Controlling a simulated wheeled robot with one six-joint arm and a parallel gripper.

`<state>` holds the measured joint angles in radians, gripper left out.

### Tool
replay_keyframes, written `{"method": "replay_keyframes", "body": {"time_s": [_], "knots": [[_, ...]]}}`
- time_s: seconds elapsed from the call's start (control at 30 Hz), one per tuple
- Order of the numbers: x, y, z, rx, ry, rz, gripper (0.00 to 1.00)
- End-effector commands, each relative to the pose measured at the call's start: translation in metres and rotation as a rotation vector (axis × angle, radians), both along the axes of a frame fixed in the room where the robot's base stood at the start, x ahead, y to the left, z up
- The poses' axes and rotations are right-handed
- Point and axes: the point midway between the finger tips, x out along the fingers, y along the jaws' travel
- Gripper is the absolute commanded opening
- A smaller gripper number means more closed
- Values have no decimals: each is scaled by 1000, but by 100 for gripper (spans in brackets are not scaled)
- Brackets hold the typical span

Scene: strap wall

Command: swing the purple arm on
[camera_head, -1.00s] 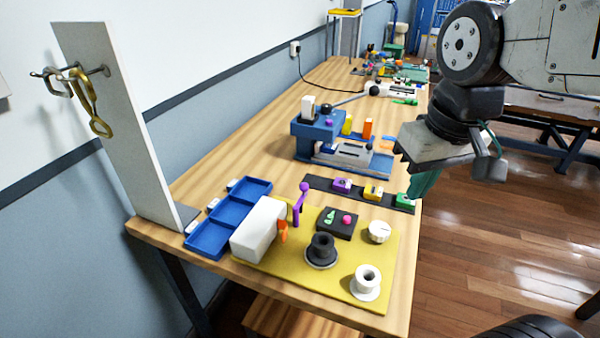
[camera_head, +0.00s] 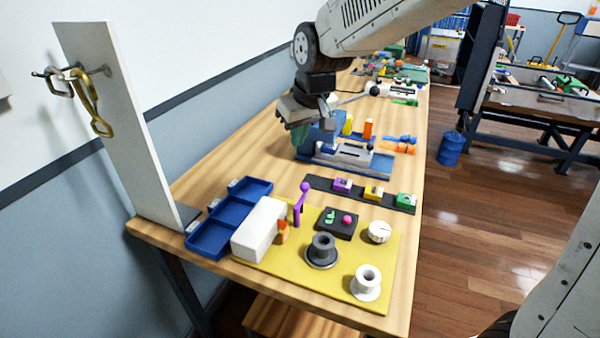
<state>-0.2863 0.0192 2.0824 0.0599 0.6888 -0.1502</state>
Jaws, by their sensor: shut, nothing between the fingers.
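The purple arm (camera_head: 300,202) is a thin lever with a round knob on top. It stands nearly upright on the right side of a white box (camera_head: 259,229), on the yellow board (camera_head: 336,281). An orange arm (camera_head: 282,233) sits on the same box, nearer the front. My gripper (camera_head: 300,138) is above the bench behind the purple arm, in front of the blue machine, apart from the lever. Its teal fingers point down and are shut with nothing between them. My gripper hides part of the blue machine.
On the board are a black box (camera_head: 337,223) with green and pink buttons, a white dial (camera_head: 379,232), a black spool (camera_head: 322,250) and a white spool (camera_head: 367,281). A dark strip (camera_head: 322,186) with coloured blocks lies behind. Blue trays (camera_head: 210,237) and a white upright panel (camera_head: 113,120) stand left.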

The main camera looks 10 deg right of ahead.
Motion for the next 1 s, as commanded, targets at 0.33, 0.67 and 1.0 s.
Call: {"method": "replay_keyframes", "body": {"time_s": [0.33, 0.67, 1.0], "knots": [[11, 5, -37, -1, 6, 0, 0], [32, 13, -98, -1, 5, 0, 0], [-3, -1, -101, 0, 0, -1, 0]]}}
